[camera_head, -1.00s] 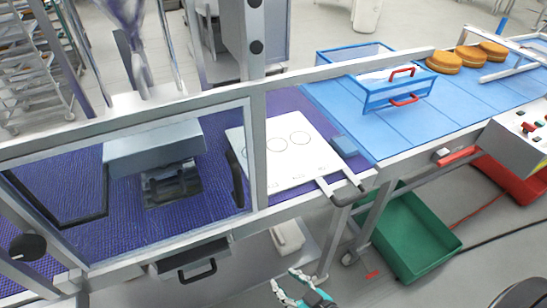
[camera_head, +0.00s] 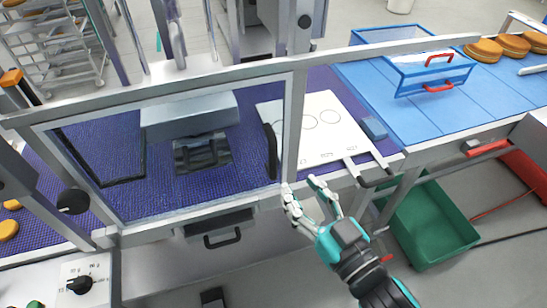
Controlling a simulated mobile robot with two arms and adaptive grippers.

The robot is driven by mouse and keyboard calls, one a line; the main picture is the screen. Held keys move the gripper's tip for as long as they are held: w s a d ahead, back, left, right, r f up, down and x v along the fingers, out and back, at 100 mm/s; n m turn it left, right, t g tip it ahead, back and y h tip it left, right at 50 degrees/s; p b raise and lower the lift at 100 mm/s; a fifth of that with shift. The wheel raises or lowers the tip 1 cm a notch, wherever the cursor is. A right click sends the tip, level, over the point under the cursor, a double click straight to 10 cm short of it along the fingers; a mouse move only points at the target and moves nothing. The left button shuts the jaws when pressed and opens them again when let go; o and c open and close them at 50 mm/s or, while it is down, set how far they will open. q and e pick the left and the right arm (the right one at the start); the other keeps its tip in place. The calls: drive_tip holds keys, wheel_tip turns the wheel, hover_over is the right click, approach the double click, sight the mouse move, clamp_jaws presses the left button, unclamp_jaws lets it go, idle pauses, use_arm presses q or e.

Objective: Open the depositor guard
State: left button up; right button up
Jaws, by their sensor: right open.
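The depositor guard (camera_head: 205,216) is a clear panel in a grey metal frame, standing closed in front of the purple belt. A black upright handle (camera_head: 270,152) shows near its right side. My right gripper (camera_head: 302,186) is open and empty, with teal and white fingers pointing up. It is close to the lower right corner of the guard frame, right of and below the handle. I cannot tell whether a fingertip touches the frame. Behind the panel is the grey depositor head (camera_head: 190,116). My left gripper is not in view.
A white plate with printed circles (camera_head: 345,140) and two grey-black handles lies right of the guard. A blue belt (camera_head: 425,110) carries a blue guard with red handles (camera_head: 440,72). A green crate (camera_head: 435,225) is on the floor. A control panel (camera_head: 75,285) is at lower left.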

sight(275, 156)
drive_tip(key=b+x, duration=0.3)
drive_tip(key=x, duration=0.2)
drive_tip(key=shift+f+b, duration=0.2)
drive_tip(key=shift+b, duration=0.15)
drive_tip(key=p+x, duration=0.2)
drive_tip(key=x, duration=0.2)
drive_tip(key=shift+w+a+r, duration=0.1)
drive_tip(key=shift+w+r, duration=0.05)
drive_tip(key=shift+r, duration=0.05)
drive_tip(key=shift+x, duration=0.8)
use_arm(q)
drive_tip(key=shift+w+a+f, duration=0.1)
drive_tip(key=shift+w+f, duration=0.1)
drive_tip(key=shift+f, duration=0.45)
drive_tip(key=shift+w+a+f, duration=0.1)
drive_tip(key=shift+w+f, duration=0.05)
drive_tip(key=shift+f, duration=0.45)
use_arm(e)
drive_tip(key=shift+f, duration=0.1)
clamp_jaws()
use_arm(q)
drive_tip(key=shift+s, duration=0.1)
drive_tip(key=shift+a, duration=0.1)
use_arm(e)
drive_tip(key=shift+w+a+f, duration=0.15)
drive_tip(key=shift+f, duration=0.05)
